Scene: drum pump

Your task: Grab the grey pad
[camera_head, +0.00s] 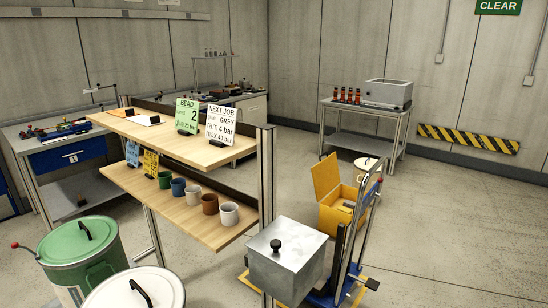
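I cannot pick out a grey pad for certain. Small flat items (145,119), dark and whitish, lie at the left end of the upper wooden shelf (190,146). An open yellow box (340,221) at centre right has small items inside, too small to tell apart. A white card (220,125) on the upper shelf reads "NEXT JOB" and "GREY". A green card (187,116) beside it reads "BEAD 2". Neither of my grippers is in view.
Several mugs (209,204) stand on the lower shelf. A lidded metal box (286,261) is at the front centre, beside a blue trolley (322,298). A green drum (84,257) and a white lid (135,290) are front left. The floor at right is clear.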

